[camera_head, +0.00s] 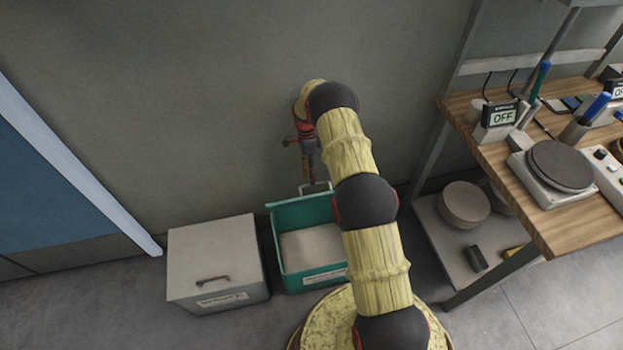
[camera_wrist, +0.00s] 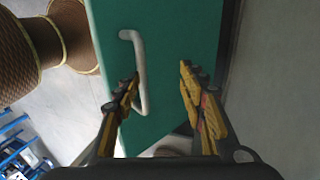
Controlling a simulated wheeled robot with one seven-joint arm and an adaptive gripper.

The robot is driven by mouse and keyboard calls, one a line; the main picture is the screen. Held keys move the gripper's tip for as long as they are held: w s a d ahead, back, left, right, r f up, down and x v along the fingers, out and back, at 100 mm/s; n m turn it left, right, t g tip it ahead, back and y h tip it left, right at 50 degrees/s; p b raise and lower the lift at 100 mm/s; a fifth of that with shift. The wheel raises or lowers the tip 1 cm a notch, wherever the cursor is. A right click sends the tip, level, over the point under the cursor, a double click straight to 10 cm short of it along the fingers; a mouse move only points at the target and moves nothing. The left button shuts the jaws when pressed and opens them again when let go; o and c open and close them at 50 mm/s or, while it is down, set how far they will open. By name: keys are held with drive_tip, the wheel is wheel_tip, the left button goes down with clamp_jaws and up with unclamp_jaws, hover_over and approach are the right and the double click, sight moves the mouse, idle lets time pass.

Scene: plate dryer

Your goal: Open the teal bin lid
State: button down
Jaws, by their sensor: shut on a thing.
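The teal bin (camera_head: 281,248) stands on the floor against the wall, with its grey inside showing. Its teal lid (camera_head: 288,201) is raised at the back, seen nearly edge-on in the head view. In the wrist view the lid (camera_wrist: 185,30) fills the middle, with a pale bar handle (camera_wrist: 140,68) on it. My gripper (camera_wrist: 158,82) has the handle between its fingers, close to the left fingertip; a gap shows on the right side from this angle. In the head view my gripper (camera_head: 308,172) is above the lid's back edge, and my arm covers the bin's right side.
A grey lidded bin (camera_head: 215,258) stands closed just left of the teal bin. To the right is a wooden bench (camera_head: 520,190) with a hot plate and a lower shelf (camera_head: 440,245) holding round items. The wall is close behind my gripper.

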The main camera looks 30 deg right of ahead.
drive_tip(key=shift+x, duration=0.85)
drive_tip(key=c, duration=1.6)
unclamp_jaws()
drive_tip(key=shift+w+f, duration=0.1)
drive_tip(key=shift+w, duration=0.05)
drive_tip(key=shift+o, duration=1.1)
drive_tip(key=shift+w+f, duration=0.1)
drive_tip(key=shift+w, duration=0.1)
drive_tip(key=shift+c, duration=0.2)
drive_tip(key=shift+r, duration=0.25)
drive_tip(key=shift+c, duration=0.6)
drive_tip(key=shift+w+d+r, duration=0.1)
drive_tip(key=shift+w+r, duration=0.05)
drive_tip(key=shift+r, duration=0.05)
drive_tip(key=shift+c, duration=0.2)
drive_tip(key=v, duration=0.7)
drive_tip(key=shift+r, duration=0.2)
drive_tip(key=c, duration=0.3)
drive_tip(key=shift+c, duration=0.5)
